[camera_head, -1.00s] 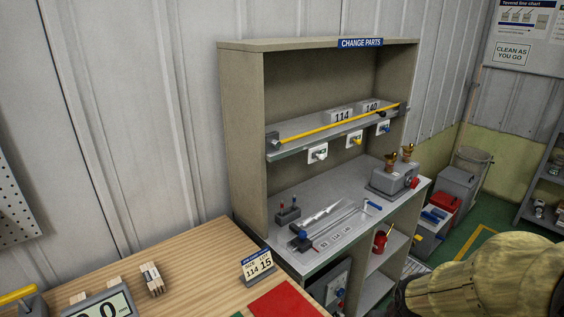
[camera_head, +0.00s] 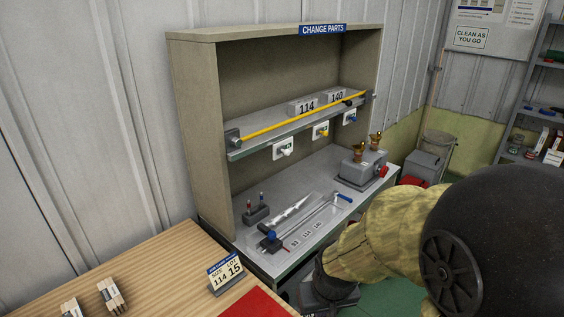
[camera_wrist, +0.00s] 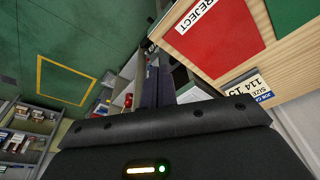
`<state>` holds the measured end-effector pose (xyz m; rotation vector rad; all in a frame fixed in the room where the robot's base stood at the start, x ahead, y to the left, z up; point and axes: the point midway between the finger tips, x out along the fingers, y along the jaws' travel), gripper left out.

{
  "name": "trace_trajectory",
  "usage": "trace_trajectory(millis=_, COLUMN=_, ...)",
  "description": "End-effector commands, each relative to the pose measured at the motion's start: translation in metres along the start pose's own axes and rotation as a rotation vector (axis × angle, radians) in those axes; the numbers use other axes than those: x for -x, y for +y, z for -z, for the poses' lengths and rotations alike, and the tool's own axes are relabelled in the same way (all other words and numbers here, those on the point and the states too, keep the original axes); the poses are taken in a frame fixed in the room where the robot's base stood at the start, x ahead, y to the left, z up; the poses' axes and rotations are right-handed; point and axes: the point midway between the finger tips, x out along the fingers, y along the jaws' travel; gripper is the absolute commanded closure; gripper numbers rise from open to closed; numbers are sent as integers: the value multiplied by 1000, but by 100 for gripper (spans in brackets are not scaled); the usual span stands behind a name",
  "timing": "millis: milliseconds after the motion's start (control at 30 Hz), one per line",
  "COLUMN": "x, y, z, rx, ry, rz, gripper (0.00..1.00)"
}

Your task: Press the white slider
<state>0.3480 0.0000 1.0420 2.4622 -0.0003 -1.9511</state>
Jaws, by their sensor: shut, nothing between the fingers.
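The white slider (camera_head: 283,149) sits on a small white plate under the left part of the cabinet's shelf. A yellow one (camera_head: 321,131) and a blue one (camera_head: 350,117) are in the same row to its right. My gripper (camera_wrist: 157,86) shows in the wrist view with its dark fingers together and nothing between them. In the head view my padded arm reaches in from the lower right, in front of and below the cabinet; the fingertips cannot be made out there. The white slider cannot be made out in the wrist view.
A yellow rod (camera_head: 300,118) runs along the shelf edge (camera_head: 240,152) above the sliders. A grey box with brass knobs (camera_head: 362,168) and a measuring rail (camera_head: 305,222) stand on the counter. The wooden table (camera_head: 165,270) with a size card (camera_head: 226,273) is at the lower left.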

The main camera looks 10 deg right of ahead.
Motion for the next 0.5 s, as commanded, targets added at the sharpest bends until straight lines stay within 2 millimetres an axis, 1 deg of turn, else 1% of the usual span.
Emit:
trace_trajectory(millis=133, x=-2, y=-1, z=4, rx=7, ry=8, rz=2, gripper=100)
trace_trajectory(millis=233, x=-8, y=-3, z=16, rx=24, ry=28, rz=5, gripper=100)
trace_trajectory(millis=367, x=-23, y=-3, z=42, rx=61, ry=80, rz=-8, gripper=100)
trace_trajectory(millis=500, x=-45, y=4, z=75, rx=122, ry=158, rz=-67, gripper=100)
